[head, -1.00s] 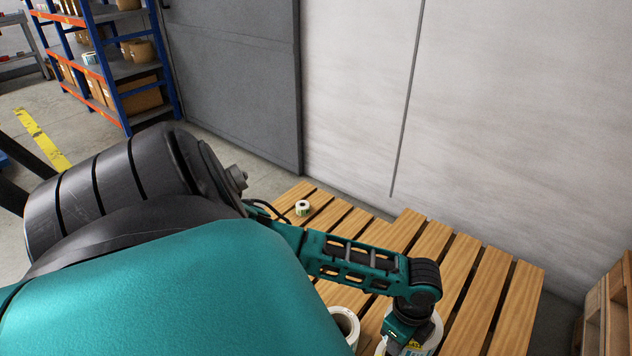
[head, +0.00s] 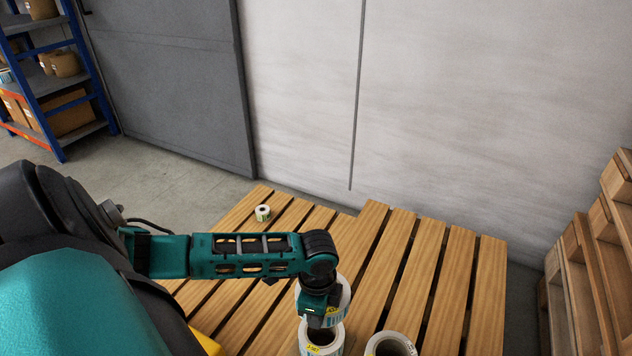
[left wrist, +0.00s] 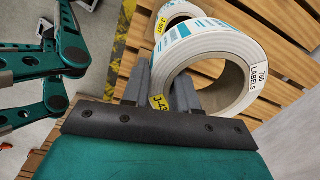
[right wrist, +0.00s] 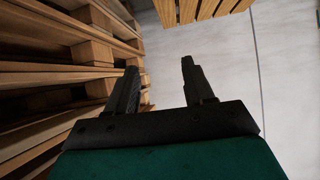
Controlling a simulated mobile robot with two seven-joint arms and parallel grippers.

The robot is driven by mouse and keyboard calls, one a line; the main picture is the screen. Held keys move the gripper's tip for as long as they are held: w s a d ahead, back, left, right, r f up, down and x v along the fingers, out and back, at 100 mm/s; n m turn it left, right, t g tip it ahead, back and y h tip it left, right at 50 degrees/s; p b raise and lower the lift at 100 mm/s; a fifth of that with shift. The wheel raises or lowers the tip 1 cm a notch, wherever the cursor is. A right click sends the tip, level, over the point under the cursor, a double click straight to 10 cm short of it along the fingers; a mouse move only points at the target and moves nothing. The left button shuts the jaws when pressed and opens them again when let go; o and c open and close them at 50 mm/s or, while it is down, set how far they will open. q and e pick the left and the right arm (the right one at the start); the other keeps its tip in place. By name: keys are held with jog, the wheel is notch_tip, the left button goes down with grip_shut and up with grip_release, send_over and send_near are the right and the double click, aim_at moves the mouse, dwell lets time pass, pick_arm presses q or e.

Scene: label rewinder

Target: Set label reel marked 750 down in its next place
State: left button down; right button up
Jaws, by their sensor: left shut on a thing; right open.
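The label reel marked 750 (left wrist: 225,45) is a white ring with a wide core. Its "750 LABELS" print faces the left wrist camera. My left gripper (left wrist: 160,92) is shut on its wall, one finger inside the core and one outside. My right gripper (right wrist: 155,88) is open and empty, away from the reels.
A slatted wooden pallet top (head: 410,265) carries the reels. Another white reel (head: 390,346) stands at the front, right of the gripper. A small reel (head: 262,213) sits at the far left. Stacked pallets (head: 590,260) stand at right. The middle-right slats are clear.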

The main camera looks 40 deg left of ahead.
pick_arm(q)
notch_tip(320, 180, down, 10)
jog(key=b, duration=0.3)
notch_tip(320, 180, down, 3)
jog(key=shift+f+b, duration=0.15)
jog(key=shift+b, duration=0.9)
jog(key=shift+f, duration=0.45)
jog(key=c, duration=0.9)
grip_release()
jog(key=shift+r, duration=0.1)
